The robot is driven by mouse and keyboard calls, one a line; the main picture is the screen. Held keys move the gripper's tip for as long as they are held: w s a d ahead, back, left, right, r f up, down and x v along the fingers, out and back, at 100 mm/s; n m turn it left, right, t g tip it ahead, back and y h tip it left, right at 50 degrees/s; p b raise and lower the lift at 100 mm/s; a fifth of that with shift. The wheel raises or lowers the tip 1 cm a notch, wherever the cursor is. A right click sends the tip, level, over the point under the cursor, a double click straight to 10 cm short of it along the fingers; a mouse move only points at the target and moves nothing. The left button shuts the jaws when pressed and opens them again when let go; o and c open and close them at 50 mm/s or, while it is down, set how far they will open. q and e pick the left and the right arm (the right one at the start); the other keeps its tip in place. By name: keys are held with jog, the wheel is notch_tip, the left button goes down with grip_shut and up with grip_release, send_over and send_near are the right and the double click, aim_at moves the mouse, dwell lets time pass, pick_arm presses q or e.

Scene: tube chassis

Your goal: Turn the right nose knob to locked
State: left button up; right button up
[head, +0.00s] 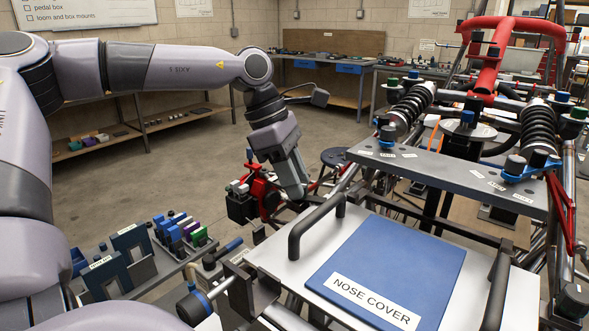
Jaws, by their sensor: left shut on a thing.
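The nose cover (388,275) is a white panel with a blue top, a "NOSE COVER" label and black handles at its sides. My left gripper (297,190) points down beyond the cover's far left corner, by the chassis tubes. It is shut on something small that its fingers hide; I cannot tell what. A black knob with a blue ring (194,304) sits at the near left, apart from that gripper. Another dark knob (573,298) shows at the right edge. I cannot read a locked mark on either. My right gripper is not in view.
A grey labelled plate (450,178) with black coil dampers (538,125) stands behind the cover. A red hoop (490,60) rises at the back right. A side tray (165,262) of coloured parts lies at lower left. Open floor (180,170) lies left of the chassis.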

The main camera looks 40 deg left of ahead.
pick_arm(q)
jog(key=shift+w+m+g+h+p, duration=0.15)
jog(key=shift+m+g, duration=0.25)
jog(key=shift+m, duration=0.7)
jog(key=shift+m+g+h+p, duration=0.15)
jog(key=shift+m+g, duration=0.25)
jog(key=shift+m, duration=0.7)
jog(key=o, duration=1.1)
jog(key=shift+c, duration=0.2)
jog(key=v, duration=0.7)
jog(key=shift+r, duration=0.1)
